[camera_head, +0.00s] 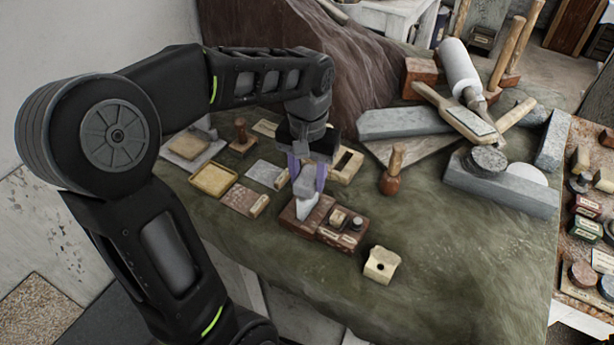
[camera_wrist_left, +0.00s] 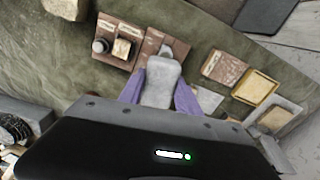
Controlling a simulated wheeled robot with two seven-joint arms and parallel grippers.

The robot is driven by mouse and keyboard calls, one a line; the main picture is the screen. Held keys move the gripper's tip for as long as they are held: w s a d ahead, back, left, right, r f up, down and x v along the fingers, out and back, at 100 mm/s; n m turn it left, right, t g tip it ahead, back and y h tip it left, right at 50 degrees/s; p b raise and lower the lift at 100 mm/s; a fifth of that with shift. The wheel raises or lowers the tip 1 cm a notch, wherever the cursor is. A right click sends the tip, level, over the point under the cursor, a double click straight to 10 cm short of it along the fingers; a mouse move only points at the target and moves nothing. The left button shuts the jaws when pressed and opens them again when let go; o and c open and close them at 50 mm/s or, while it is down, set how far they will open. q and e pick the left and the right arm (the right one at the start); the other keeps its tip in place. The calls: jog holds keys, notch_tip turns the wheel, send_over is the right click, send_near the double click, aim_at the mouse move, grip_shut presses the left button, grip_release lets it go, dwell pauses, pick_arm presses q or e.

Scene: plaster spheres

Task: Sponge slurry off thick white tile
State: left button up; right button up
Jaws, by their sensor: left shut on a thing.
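My left gripper (camera_head: 307,178) has purple fingers and is shut on a pale grey-white block, which looks like the thick white tile (camera_head: 308,209). The block points down over the left part of a dark brown wooden stand (camera_head: 341,236); I cannot tell whether it touches. In the left wrist view the block (camera_wrist_left: 163,78) sits between the fingers (camera_wrist_left: 160,92), and its far end overlaps the brown surface. A pale yellow block with a notch and a dark hole (camera_head: 381,265) stands apart at the front right; I cannot tell whether it is the sponge. I see no clear slurry.
Small trays and plates, including a yellow-rimmed tray (camera_head: 213,179), lie left of the gripper. A wooden-handled tool (camera_head: 393,170) stands to the right. Grey stone blocks (camera_head: 500,190) and a white roller (camera_head: 461,68) fill the back right.

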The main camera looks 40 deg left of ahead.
aim_at(302, 187)
pick_arm(q)
jog(key=shift+s+d, duration=0.15)
jog(key=shift+s, duration=0.35)
jog(key=shift+s+d, duration=0.15)
jog(key=shift+s, duration=0.35)
jog(key=shift+s, duration=0.1)
jog(key=shift+s+d+f+b, duration=0.1)
jog(key=shift+s+d+b, duration=0.1)
jog(key=shift+s, duration=0.3)
jog(key=shift+s+d+f+b, duration=0.1)
jog(key=shift+s+d+b, duration=0.1)
jog(key=shift+s, duration=0.3)
jog(key=shift+a, duration=0.1)
jog(key=shift+w+a+r, duration=0.15)
jog(key=shift+w+a, duration=0.05)
jog(key=shift+w, duration=0.45)
jog(key=shift+w+a, duration=0.1)
jog(key=shift+w, duration=0.3)
jog(key=shift+w+p, duration=0.1)
jog(key=shift+p, duration=0.2)
